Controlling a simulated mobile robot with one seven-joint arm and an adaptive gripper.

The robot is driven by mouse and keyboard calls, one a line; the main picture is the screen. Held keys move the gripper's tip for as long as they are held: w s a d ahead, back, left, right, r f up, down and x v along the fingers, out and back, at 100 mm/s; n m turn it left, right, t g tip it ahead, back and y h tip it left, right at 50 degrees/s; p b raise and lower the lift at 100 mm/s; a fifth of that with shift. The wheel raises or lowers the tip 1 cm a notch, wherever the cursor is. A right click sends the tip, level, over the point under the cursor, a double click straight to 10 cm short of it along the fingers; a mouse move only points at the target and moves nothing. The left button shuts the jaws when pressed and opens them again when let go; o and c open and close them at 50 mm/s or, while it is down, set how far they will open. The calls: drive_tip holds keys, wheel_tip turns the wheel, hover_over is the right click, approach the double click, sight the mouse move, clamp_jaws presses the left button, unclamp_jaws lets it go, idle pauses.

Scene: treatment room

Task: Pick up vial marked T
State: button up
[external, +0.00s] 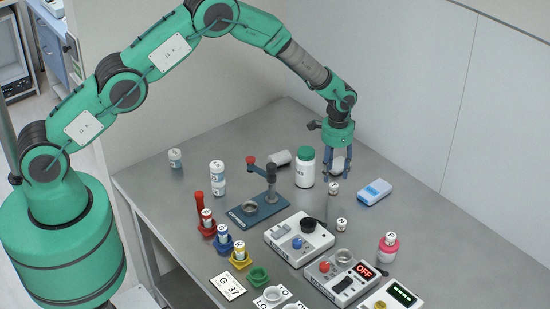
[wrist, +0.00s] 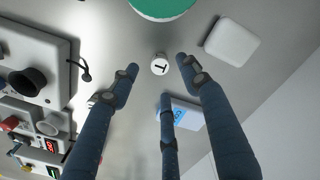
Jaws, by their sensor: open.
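The vial marked T (wrist: 160,67) stands upright on the table, its white cap with a black T facing up in the wrist view. In the external view, a small white-capped vial (external: 334,188) just below my fingers appears to be the same one; its letter is too small to read. My gripper (external: 337,176) points down above it, three blue fingers spread. In the wrist view my gripper (wrist: 158,74) is open and empty, with the vial apart from the fingertips and seen between them.
A white jar with a green lid (external: 305,167) stands left of the vial. A blue-and-white box (external: 374,191) lies to the right. A white box (wrist: 232,42) is behind.

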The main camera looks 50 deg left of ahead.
sight(333, 185)
drive_tip(key=shift+d+f, duration=0.15)
drive_tip(key=shift+f, duration=2.45)
drive_tip(key=c, duration=1)
